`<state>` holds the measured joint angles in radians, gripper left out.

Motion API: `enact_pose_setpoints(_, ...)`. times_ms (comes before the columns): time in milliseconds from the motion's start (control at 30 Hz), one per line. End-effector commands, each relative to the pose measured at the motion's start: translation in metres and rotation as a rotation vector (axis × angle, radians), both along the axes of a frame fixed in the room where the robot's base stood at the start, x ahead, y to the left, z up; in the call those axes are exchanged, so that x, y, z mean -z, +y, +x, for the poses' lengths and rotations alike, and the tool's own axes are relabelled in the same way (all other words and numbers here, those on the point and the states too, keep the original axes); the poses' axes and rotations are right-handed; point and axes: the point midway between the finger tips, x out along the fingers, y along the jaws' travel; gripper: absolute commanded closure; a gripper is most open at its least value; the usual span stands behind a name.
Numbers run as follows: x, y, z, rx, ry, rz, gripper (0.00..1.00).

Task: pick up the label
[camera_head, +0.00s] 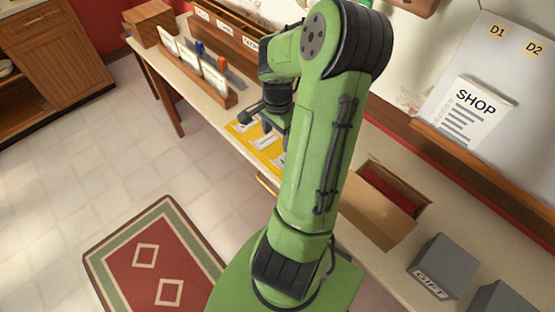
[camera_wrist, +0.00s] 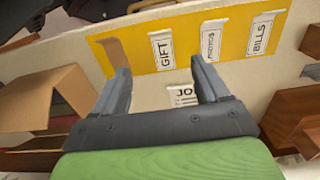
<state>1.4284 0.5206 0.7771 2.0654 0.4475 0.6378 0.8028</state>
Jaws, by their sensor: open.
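In the wrist view, a yellow mat (camera_wrist: 185,72) holds white labels in a row: GIFT (camera_wrist: 162,50), one that seems to read PHOTOS (camera_wrist: 212,40), and BILLS (camera_wrist: 262,34). Another white label (camera_wrist: 182,95), with "JO" readable, lies on the pale tabletop just off the mat's edge. My gripper (camera_wrist: 160,68) is open and empty, with this label seen between its fingers and its lower part hidden by the gripper body. In the head view, my gripper (camera_head: 264,113) is over the yellow mat (camera_head: 243,134), which my arm partly covers.
An open cardboard box (camera_head: 385,202) stands on the table right of my arm, near a grey box marked GIFT (camera_head: 445,265). A wooden rack with upright cards (camera_head: 200,72) stands at the table's far left. A SHOP sheet (camera_head: 468,110) is on the wall board.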

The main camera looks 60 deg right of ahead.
Motion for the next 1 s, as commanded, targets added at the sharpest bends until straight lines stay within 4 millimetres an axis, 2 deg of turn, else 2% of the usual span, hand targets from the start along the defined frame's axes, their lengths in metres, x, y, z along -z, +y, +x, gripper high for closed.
enact_pose_setpoints(33, 0.019, 0.001, 0.0, 0.0, 0.002, 0.007, 0.26)
enact_pose_setpoints(200, 0.059, 0.001, 0.0, -0.001, 0.002, 0.006, 0.26)
enact_pose_setpoints(367, 0.077, 0.001, 0.0, -0.001, 0.001, 0.002, 0.26)
enact_pose_setpoints(600, 0.12, 0.003, 0.002, -0.001, 0.001, 0.003, 0.26)
enact_pose_setpoints(700, 0.127, 0.002, 0.002, -0.001, 0.0, 0.0, 0.26)
enact_pose_setpoints(867, 0.126, 0.002, 0.002, -0.001, 0.0, -0.002, 0.26)
enact_pose_setpoints(900, 0.126, 0.002, 0.002, -0.001, 0.0, -0.002, 0.27)
enact_pose_setpoints(1000, 0.126, 0.002, 0.002, -0.001, 0.0, -0.002, 0.42)
